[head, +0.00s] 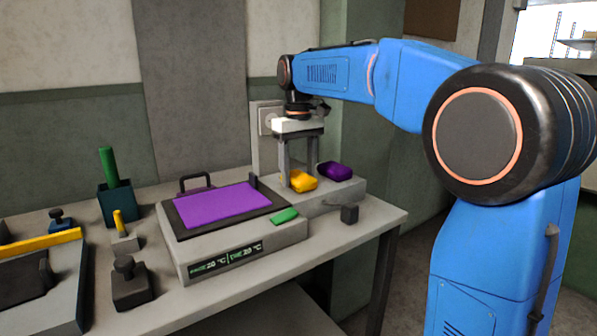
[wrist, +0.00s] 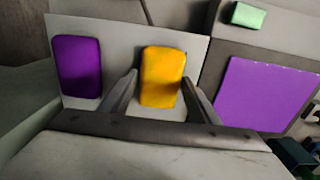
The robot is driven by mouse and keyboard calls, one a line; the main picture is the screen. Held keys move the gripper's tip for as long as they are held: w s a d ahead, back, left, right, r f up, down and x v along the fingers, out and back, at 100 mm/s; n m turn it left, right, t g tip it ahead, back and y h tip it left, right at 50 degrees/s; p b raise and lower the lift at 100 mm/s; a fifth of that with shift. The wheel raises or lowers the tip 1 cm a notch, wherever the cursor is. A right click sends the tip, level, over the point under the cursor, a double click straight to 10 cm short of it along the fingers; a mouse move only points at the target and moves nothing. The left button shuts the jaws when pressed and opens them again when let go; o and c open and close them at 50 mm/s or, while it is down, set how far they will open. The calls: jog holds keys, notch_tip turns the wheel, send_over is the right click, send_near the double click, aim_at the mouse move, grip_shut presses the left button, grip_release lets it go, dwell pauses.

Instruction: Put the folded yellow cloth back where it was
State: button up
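The folded yellow cloth (head: 303,181) lies on the pale raised platform at the right end of the bench. In the wrist view, the yellow cloth (wrist: 162,76) sits between my two fingers. My gripper (head: 299,172) points down over it, and my gripper (wrist: 160,80) has its fingers apart, one on each side of the cloth. A narrow gap shows at the left finger; the right fingertip is very close to the cloth, and I cannot tell if it touches. A folded purple cloth (head: 335,171) lies beside it on the same platform, also in the wrist view (wrist: 78,66).
A machine with a flat purple plate (head: 216,207) and a display stands left of the platform. A green block (head: 285,216) lies on its front right corner. Left are a dark cup with a green stick (head: 115,203), a dark stamp (head: 130,286) and a yellow bar (head: 40,242).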

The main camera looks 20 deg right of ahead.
aim_at(299, 175)
jog(key=shift+o, duration=0.9)
notch_tip(299, 175, up, 12)
jog(key=shift+r, duration=0.15)
jog(key=s+d+f+m+t, duration=0.1)
jog(key=s+d+f+t, duration=0.1)
jog(key=s+f, duration=1.4)
jog(key=s+d+f+m+t, duration=0.2)
jog(key=s+d+f, duration=0.3)
jog(key=s+f, duration=1.1)
jog(key=shift+s+m+t, duration=0.3)
jog(key=shift+s+t, duration=0.1)
jog(key=shift+s, duration=0.3)
